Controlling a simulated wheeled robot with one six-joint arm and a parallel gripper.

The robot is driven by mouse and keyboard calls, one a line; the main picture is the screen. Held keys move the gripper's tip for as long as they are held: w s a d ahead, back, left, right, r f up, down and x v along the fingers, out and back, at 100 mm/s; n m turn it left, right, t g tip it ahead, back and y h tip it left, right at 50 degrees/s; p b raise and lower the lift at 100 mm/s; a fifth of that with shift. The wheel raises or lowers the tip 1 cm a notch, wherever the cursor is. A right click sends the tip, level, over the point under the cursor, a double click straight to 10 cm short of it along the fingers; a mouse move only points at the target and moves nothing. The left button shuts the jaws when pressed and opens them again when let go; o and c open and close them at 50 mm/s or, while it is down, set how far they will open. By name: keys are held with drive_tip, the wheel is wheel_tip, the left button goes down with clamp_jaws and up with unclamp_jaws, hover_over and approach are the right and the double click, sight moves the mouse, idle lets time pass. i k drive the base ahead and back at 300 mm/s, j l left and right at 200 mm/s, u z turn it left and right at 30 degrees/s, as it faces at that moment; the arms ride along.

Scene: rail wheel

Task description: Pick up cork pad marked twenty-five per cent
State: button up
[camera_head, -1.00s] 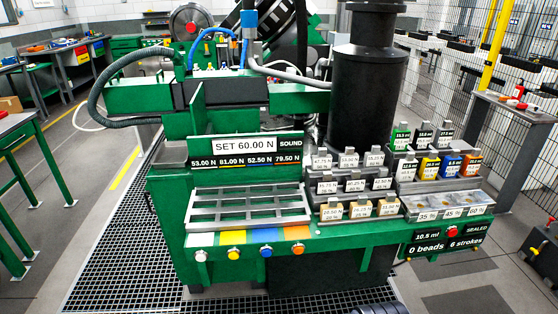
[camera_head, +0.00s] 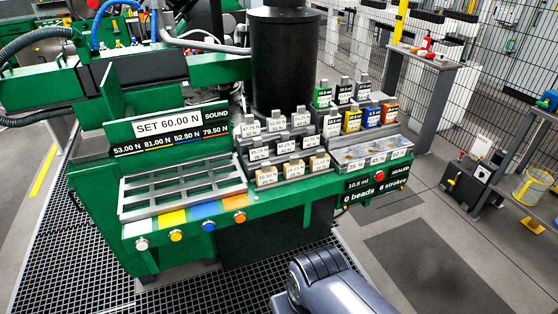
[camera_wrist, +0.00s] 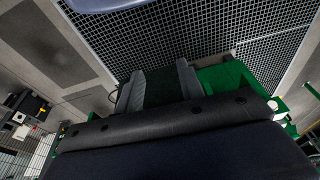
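I cannot make out a cork pad marked twenty-five per cent in any view. A grey metal tray (camera_head: 374,152) at the right end of the green bench has shallow wells with percentage labels on its front. Those labels read 35, 45 and 60 % in the earlier head view; its contents are too small to tell. Tan-fronted labelled blocks (camera_head: 292,169) stand in the front row of the stepped rack left of it. My arm (camera_head: 330,285) shows at the bottom of the head view, in front of and below the bench.
The green bench (camera_head: 280,197) carries a slotted grey rack (camera_head: 183,188), coloured buttons and a black cylinder (camera_head: 286,65). Coloured labelled blocks (camera_head: 352,121) stand behind the tray. Open floor (camera_head: 420,240) lies to the right. The wrist view shows floor grating (camera_wrist: 180,35) and a dark surface close up.

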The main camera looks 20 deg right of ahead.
sight(295, 169)
drive_tip(key=i+j+z, duration=0.25)
drive_tip(key=z, duration=0.15)
drive_tip(key=i+j+z, duration=0.2)
drive_tip(key=z, duration=0.2)
drive_tip(key=i+j+z, duration=0.1)
drive_tip(key=j+z, duration=0.3)
